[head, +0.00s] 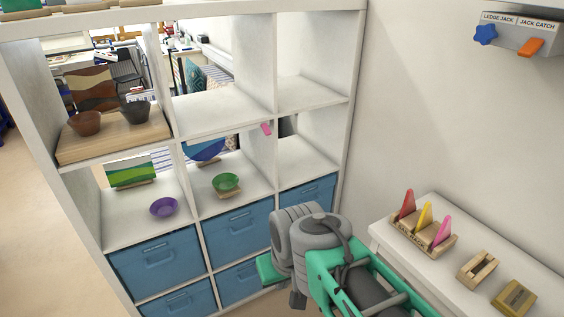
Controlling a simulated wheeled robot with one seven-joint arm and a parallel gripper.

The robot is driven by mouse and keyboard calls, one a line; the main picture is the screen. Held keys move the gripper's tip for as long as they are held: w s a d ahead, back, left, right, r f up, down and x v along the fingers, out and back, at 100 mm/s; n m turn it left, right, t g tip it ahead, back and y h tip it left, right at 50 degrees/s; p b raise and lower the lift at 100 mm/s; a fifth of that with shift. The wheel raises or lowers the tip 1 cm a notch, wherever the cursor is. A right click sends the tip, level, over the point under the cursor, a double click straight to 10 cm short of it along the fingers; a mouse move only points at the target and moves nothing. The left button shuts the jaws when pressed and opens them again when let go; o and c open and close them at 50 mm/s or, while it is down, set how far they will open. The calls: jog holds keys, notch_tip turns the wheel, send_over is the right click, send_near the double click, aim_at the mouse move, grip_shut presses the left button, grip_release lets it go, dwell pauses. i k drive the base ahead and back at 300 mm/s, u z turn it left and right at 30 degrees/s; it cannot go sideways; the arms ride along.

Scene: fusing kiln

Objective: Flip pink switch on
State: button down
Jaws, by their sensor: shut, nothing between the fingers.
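A small pink piece (266,128), which looks like the pink switch, shows at the upright divider of the white shelf unit, just below the middle board. A dark grey box (287,126) shows close to its right, inside the right compartment. The pink piece is too small to tell whether it is on or off. My arm, grey and green, rises at the bottom centre, below and apart from the pink piece. My gripper's fingers cannot be made out; they seem hidden behind the arm or below the picture.
The white shelf unit (357,50) holds bowls and blue bins (155,262). At right, a white ledge (385,236) bears a rack with red, yellow and pink fins (443,232) and wooden blocks. A grey wall box (514,38) has a blue knob and orange lever.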

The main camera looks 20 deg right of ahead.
aim_at(267, 132)
jog(key=k, duration=0.25)
jog(key=z, duration=1.25)
jog(key=i, duration=0.75)
jog(key=u, duration=2.6)
jog(key=i, duration=0.5)
